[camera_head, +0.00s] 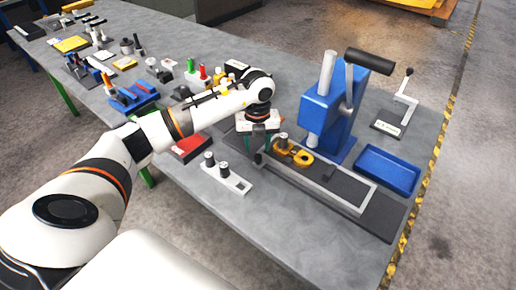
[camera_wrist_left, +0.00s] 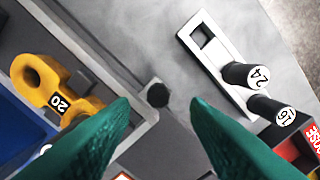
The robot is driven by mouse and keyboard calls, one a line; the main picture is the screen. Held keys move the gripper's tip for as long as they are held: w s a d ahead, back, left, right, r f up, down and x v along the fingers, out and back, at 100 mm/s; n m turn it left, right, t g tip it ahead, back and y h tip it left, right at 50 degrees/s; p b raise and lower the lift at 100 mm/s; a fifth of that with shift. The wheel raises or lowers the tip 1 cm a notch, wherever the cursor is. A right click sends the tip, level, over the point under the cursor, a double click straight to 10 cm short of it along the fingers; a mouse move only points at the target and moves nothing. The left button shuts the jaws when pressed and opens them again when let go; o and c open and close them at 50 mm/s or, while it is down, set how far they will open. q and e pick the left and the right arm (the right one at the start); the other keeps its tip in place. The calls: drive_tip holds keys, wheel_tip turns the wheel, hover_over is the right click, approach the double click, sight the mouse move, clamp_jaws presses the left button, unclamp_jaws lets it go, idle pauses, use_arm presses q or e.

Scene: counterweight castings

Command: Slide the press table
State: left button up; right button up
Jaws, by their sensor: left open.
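The press table (camera_head: 350,208) is a dark plate with a pale rim, lying on a long dark base (camera_head: 385,218) in front of the blue press (camera_head: 325,120). A yellow casting (camera_head: 298,155) sits on it and shows at the left of the left wrist view (camera_wrist_left: 88,105), marked 20. A dark round knob (camera_wrist_left: 157,95) stands at the table's near corner. My left gripper (camera_head: 262,143) points down over this end. In the left wrist view its green fingers (camera_wrist_left: 160,112) are open and apart, with the knob between their tips. Contact cannot be told.
A white holder (camera_head: 226,178) with two dark cylinders stands just left of the press table. A blue tray (camera_head: 388,170) and a small lever stand (camera_head: 395,115) are to the right. Tools and parts crowd the far bench.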

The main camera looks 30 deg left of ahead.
sight(258, 156)
use_arm(q)
drive_tip(key=shift+f+p, duration=0.4)
drive_tip(key=shift+f, duration=1.6)
drive_tip(key=shift+w, duration=0.1)
clamp_jaws()
